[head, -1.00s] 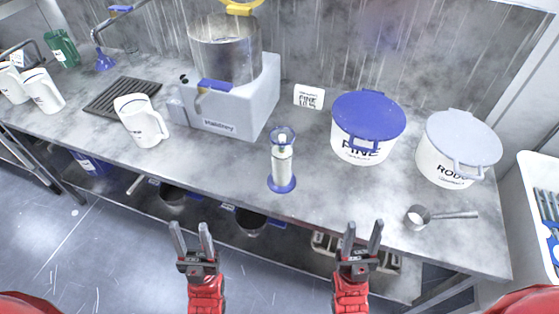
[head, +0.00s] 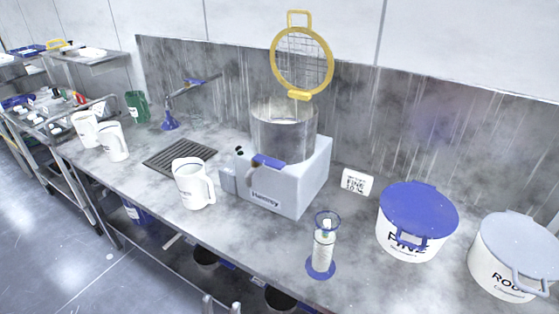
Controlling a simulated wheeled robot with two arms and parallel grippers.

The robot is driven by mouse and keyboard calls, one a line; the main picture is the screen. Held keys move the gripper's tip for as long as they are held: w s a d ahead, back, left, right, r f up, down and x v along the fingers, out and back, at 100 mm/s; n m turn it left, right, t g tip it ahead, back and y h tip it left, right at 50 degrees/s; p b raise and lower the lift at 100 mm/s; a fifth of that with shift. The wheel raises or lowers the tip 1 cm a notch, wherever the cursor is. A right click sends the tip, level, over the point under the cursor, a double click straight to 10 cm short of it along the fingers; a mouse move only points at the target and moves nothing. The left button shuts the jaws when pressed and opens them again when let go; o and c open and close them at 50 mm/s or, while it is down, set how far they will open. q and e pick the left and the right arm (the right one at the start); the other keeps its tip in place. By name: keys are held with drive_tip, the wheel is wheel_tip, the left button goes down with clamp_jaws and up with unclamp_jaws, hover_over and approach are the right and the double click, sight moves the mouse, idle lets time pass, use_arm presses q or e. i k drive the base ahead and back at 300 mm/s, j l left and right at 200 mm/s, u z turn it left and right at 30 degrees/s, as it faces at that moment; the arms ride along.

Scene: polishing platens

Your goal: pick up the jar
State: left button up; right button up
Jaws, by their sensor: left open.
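No thing is plainly marked as the jar. On the grey counter (head: 150,228) stand a white jug (head: 192,186) with a handle, a slim clear upright cylinder with a blue base (head: 321,268), a white tub with a blue lid (head: 407,240) and a white tub with a grey lid (head: 505,272). Only the fingertips of my left gripper (head: 222,304) show at the bottom edge, apart and empty, in front of the counter and touching none of these. My right gripper is not in view.
A dark drain grate (head: 180,157), two more white jugs (head: 113,143) and a green container (head: 137,106) are to the left. A small sign (head: 357,183) stands near the blue-lidded tub.

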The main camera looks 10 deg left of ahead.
sight(320, 266)
drive_tip(key=l+u, duration=0.35)
drive_tip(key=i+l+u, duration=0.1)
drive_tip(key=l+u, duration=0.6)
